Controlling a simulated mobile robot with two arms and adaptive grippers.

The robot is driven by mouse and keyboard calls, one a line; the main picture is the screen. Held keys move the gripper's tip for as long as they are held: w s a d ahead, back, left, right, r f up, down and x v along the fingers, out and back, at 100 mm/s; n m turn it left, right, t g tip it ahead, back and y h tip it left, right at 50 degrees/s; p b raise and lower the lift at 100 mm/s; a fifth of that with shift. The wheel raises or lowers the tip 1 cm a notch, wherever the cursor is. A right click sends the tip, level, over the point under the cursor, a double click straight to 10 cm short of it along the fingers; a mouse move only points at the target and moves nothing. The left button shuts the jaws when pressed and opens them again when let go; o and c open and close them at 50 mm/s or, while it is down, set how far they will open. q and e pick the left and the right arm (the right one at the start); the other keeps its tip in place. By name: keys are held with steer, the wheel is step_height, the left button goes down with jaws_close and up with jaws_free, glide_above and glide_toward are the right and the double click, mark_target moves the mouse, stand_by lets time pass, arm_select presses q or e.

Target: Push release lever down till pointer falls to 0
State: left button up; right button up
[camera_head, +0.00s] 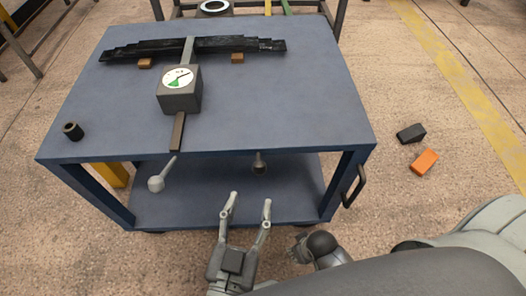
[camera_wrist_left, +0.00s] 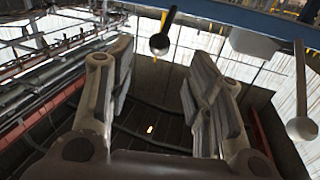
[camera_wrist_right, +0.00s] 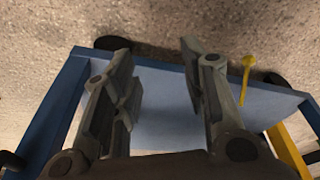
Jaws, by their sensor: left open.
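The gauge box (camera_head: 180,92) stands on the blue cart, with a white dial (camera_head: 177,78) showing a green sector; its dark pointer is too small to read. A light grey ball-ended lever (camera_head: 157,183) and a dark ball-ended lever (camera_head: 259,164) stick out under the cart's front edge; I cannot tell which is the release lever. Both also show in the left wrist view, the dark one (camera_wrist_left: 159,44) and the light one (camera_wrist_left: 301,128). My left gripper (camera_head: 250,199) is open and empty, just in front of the dark lever, apart from it. My right gripper (camera_wrist_right: 160,65) is open and empty.
A black leaf spring (camera_head: 215,45) lies across the back of the cart top (camera_head: 270,110) on small brown blocks. A dark cylinder (camera_head: 72,131) stands at the left corner. A handle (camera_head: 354,187) juts from the right side. Black (camera_head: 411,133) and orange (camera_head: 424,162) blocks lie on the floor.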

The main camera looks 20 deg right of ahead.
mark_target(260, 167)
arm_select(q)
steer(key=x, duration=1)
steer(key=shift+r, duration=0.15)
arm_select(e)
steer(key=shift+a+r, duration=0.15)
steer(key=shift+r, duration=0.55)
arm_select(q)
jaws_close()
